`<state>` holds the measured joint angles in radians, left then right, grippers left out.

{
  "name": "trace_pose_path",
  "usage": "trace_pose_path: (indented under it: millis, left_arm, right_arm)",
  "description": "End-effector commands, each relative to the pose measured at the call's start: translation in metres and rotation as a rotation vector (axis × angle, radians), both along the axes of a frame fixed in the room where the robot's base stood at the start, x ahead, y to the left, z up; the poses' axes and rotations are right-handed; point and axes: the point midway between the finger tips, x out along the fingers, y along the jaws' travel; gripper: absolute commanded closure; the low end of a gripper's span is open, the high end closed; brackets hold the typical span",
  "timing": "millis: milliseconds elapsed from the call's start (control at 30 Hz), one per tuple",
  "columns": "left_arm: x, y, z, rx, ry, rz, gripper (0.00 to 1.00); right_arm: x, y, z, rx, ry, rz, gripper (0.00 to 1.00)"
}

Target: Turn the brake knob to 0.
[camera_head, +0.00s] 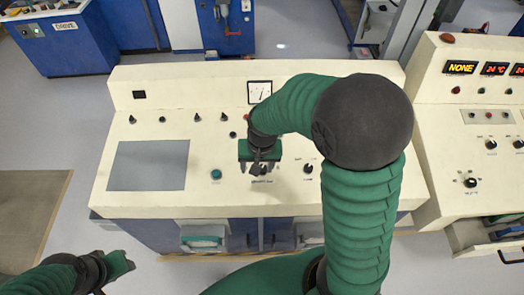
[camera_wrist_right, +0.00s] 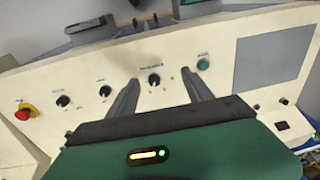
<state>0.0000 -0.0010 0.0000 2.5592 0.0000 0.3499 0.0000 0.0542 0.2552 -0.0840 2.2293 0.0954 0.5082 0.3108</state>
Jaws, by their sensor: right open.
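A black knob (camera_wrist_right: 154,79) with a small unreadable label sits on the cream console, between the two spread fingers of my right gripper (camera_wrist_right: 160,82). The fingers stand apart on either side of it, and I cannot tell whether they touch the panel. In the head view my right gripper (camera_head: 259,168) is over the console front, partly hiding this knob. Two more black knobs (camera_wrist_right: 105,91) and (camera_wrist_right: 63,101) are in the same row; I cannot read which one is the brake. My left gripper (camera_head: 121,265) is low at the left, away from the console; its jaws are unclear.
A green button (camera_wrist_right: 203,64) and a grey screen (camera_head: 148,165) are beside the knobs. A red button (camera_wrist_right: 22,114) ends the row. A gauge (camera_head: 260,91) stands on the upright back panel. Another console (camera_head: 480,130) with displays is at the right.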

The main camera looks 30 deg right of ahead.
Motion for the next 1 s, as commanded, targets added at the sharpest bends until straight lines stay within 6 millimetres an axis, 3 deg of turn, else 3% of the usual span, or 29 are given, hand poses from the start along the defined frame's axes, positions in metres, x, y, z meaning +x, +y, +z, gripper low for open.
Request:
trace_pose_path:
  millis: [33,133,333,567,1000]
  left_arm:
    - [0.000,0.000,0.007,0.000,0.001,0.000,0.64]
    - [-0.001,0.000,0.004,0.000,0.003,0.000,0.64]
    - [-0.001,0.000,0.003,0.000,0.003,0.000,0.64]
    - [-0.001,0.000,0.010,0.000,0.002,0.000,0.64]
    - [-0.001,0.000,0.037,0.000,0.002,0.000,0.64]
  right_arm:
    - [0.016,-0.014,0.000,0.019,0.024,-0.121,0.41]
    - [0.045,-0.041,-0.013,0.053,0.060,-0.361,0.41]
    - [0.075,-0.077,-0.030,0.086,0.099,-0.656,0.41]
    - [0.076,-0.078,-0.054,0.090,0.107,-0.684,0.41]
    - [0.084,-0.076,-0.165,0.090,0.104,-0.680,0.41]
